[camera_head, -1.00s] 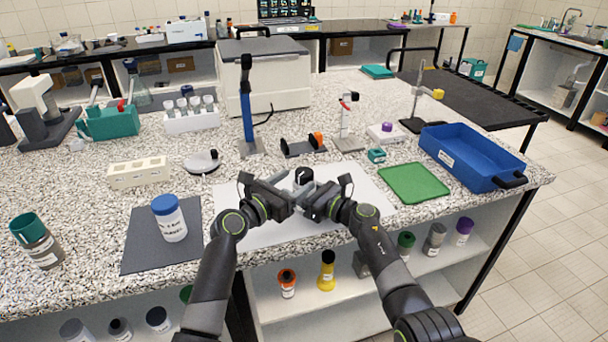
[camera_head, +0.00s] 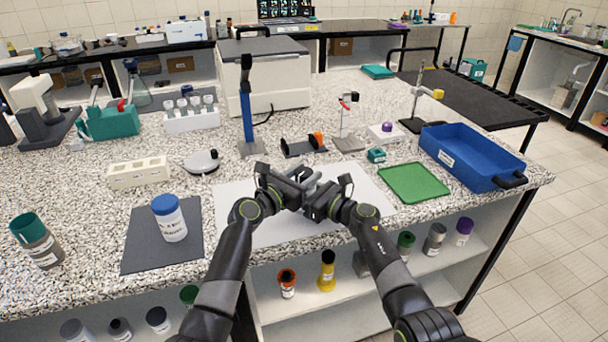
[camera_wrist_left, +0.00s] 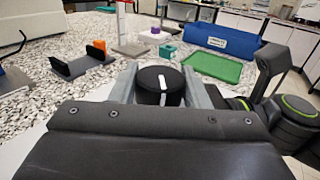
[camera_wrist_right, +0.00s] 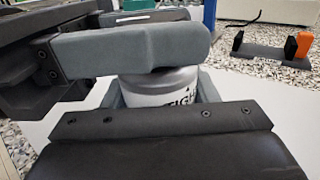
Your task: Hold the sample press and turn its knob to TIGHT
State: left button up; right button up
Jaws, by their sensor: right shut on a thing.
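The sample press shows in the right wrist view as a pale grey body (camera_wrist_right: 160,90) with dark lettering reading "TIGH" and a small arrow, partly covered. My right gripper (camera_wrist_right: 163,95) is shut on this body from the near side. In the left wrist view the press's black knob (camera_wrist_left: 154,91) has a white pointer line, pointing roughly away from the left wrist. My left gripper (camera_wrist_left: 161,88) has its two grey fingers on either side of the knob, open around it. In the head view both grippers meet over the white mat and hide most of the press.
The white mat (camera_head: 262,229) lies under both grippers. A black stand with an orange part (camera_head: 303,146) is behind. A green mat (camera_head: 414,182) and blue tray (camera_head: 470,157) lie to the right. A blue-capped jar (camera_head: 170,218) stands on a dark mat at left.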

pick_arm(q)
jog(key=c, duration=0.3)
jog(key=shift+f+n+t+y, duration=0.1)
jog(key=shift+n+t+y, duration=0.2)
jog(key=shift+t+y, duration=0.15)
jog(key=shift+n+t+y, duration=0.45)
jog(key=shift+n+y, duration=0.15)
jog(key=shift+y, duration=0.25)
jog(key=shift+n+t+y, duration=0.4)
jog(key=shift+n+y, duration=0.3)
jog(key=shift+y, duration=0.1)
jog(key=o, duration=1)
jog(key=shift+c, duration=0.2)
